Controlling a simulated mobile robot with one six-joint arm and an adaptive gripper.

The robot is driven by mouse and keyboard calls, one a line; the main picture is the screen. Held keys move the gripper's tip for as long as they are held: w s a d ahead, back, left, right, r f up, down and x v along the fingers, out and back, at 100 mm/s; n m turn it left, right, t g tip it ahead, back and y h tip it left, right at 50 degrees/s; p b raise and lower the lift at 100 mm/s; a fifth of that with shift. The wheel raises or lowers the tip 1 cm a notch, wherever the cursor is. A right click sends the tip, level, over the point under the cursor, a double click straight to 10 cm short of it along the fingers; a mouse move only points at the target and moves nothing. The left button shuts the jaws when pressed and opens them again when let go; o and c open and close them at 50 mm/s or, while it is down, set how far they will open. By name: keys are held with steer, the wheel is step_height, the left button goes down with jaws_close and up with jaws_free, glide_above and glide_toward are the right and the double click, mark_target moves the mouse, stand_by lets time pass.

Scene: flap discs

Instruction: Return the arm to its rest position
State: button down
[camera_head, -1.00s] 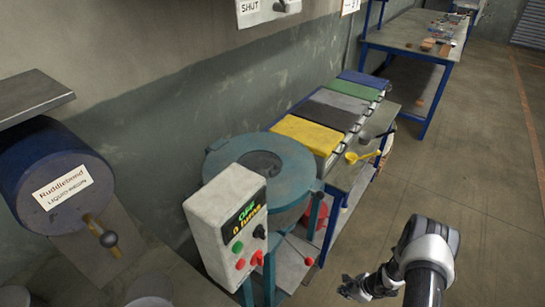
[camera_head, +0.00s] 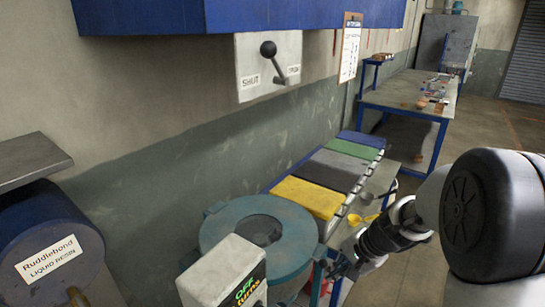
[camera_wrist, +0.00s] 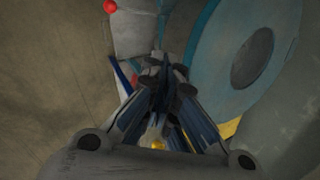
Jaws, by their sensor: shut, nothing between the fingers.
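My gripper (camera_head: 343,265) hangs at the end of my arm, in front of and to the right of the round teal machine (camera_head: 292,250). In the wrist view my gripper (camera_wrist: 165,72) has its dark fingers drawn together with nothing between them. The machine's ring (camera_wrist: 205,85) shows to the right of the fingers there. The pale control box (camera_wrist: 133,30) with a red button shows beyond the fingertips. My forearm and a large grey joint fill the right side of the head view.
The control box (camera_head: 215,272) stands before the machine. Yellow, grey, green and blue lidded bins (camera_head: 307,196) line the wall. A lever panel (camera_head: 268,66) hangs above. A blue resin drum (camera_head: 45,240) is at left. Open floor (camera_head: 500,125) lies behind my arm.

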steer(key=s+a+r+n+h, duration=0.3)
steer(key=s+r+n, duration=0.5)
steer(key=s+r, duration=0.8)
steer(key=s+d+n+t+h, duration=0.1)
steer(key=s+n, duration=0.1)
steer(key=s, duration=0.8)
steer(key=shift+s+f, duration=0.25)
steer(key=shift+f, duration=0.2)
steer(key=shift+a, duration=0.15)
